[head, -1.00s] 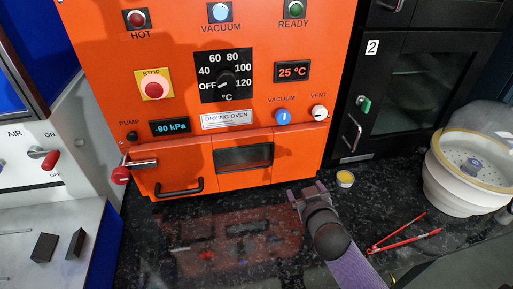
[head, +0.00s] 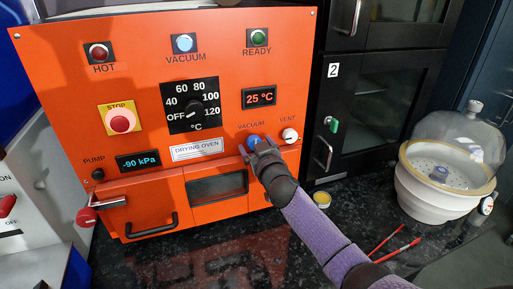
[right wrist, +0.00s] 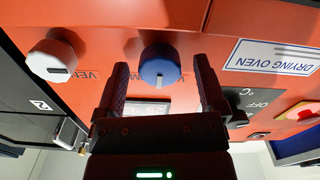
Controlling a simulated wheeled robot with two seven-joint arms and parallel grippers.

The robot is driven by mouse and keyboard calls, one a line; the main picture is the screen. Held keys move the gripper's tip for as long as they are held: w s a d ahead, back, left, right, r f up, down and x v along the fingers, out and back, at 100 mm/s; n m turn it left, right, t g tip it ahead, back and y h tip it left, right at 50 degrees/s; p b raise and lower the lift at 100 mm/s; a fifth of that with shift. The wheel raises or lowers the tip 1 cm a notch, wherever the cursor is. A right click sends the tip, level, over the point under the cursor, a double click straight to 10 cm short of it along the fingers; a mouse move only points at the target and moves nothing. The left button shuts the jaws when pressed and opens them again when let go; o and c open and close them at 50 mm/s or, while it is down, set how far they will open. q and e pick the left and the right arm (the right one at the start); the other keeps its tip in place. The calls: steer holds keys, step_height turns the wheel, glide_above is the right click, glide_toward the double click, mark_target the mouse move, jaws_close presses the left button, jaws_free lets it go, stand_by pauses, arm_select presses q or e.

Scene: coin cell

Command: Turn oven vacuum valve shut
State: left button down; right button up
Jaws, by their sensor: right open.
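The blue vacuum valve knob (head: 253,141) is on the orange drying oven's front (head: 150,80), below the 25 °C display. A gap shows on both sides of the knob in the right wrist view. The pressure display (head: 138,161) reads -90 kPa. My left gripper is not in view.
The white vent knob (head: 290,135) sits just right of the vacuum knob. The oven door handle (head: 153,228) and a red-ended lever (head: 87,216) stick out at lower left. A domed white desiccator (head: 440,180), red tweezers (head: 395,242) and a small yellow-topped tin (head: 322,199) are on the dark bench.

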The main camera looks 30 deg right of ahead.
jaws_close()
steer(key=shift+n, duration=0.3)
steer(key=shift+n+p, duration=0.7)
steer(key=shift+n, duration=7.8)
steer(key=shift+f+n, duration=0.1)
steer(key=shift+n, duration=0.2)
